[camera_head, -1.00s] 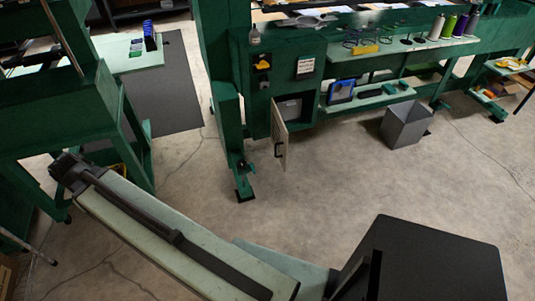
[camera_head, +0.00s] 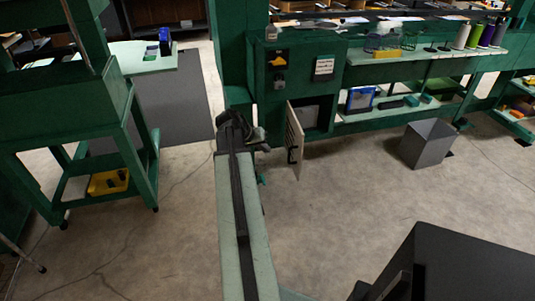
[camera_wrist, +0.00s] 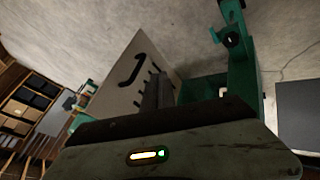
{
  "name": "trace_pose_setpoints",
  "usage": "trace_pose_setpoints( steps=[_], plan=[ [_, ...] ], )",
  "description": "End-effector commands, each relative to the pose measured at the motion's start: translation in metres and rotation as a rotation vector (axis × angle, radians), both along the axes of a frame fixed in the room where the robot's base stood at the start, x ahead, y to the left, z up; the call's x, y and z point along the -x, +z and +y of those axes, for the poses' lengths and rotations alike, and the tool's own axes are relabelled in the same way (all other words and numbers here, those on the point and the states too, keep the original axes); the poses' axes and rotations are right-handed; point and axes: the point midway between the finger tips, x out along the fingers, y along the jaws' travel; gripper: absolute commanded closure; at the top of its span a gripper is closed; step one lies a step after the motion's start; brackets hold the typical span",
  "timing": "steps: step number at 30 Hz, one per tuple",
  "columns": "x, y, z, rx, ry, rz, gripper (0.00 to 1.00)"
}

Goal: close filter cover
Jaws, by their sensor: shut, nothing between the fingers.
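The filter cover (camera_head: 296,142) is a pale hinged panel with a dark handle, standing open from the green machine cabinet (camera_head: 270,90). The opening it belongs to, the filter compartment (camera_head: 318,112), shows a grey interior. My gripper (camera_head: 232,118) is at the end of the outstretched arm, left of the cover in the head view; the dark fingers look shut and empty. In the wrist view the cover (camera_wrist: 120,85) lies beyond my gripper (camera_wrist: 157,92), its black hooked handle visible. The fingers overlap the cover's edge in that picture; I cannot tell whether they touch it.
A grey bin (camera_head: 427,145) stands on the floor to the right of the cover. A green cart (camera_head: 95,150) with a yellow tray stands at the left. Shelves (camera_head: 420,60) run along the right. The floor between is clear.

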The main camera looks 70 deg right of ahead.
Motion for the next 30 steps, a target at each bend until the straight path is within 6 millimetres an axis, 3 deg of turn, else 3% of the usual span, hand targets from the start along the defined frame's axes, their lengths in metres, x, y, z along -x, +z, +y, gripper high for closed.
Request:
trace_pose_setpoints(
  steps=[1, 9, 11, 18, 30],
  plan=[
    [0.003, -0.020, -0.007, 0.000, -0.002, -0.001, 1.00],
    [0.019, -0.066, -0.038, -0.001, -0.001, -0.001, 1.00],
    [0.031, -0.055, -0.041, 0.000, -0.002, -0.001, 1.00],
    [0.053, -0.054, -0.050, 0.000, 0.000, -0.001, 1.00],
    [0.055, -0.054, -0.050, -0.001, 0.003, -0.002, 1.00]
  ],
)
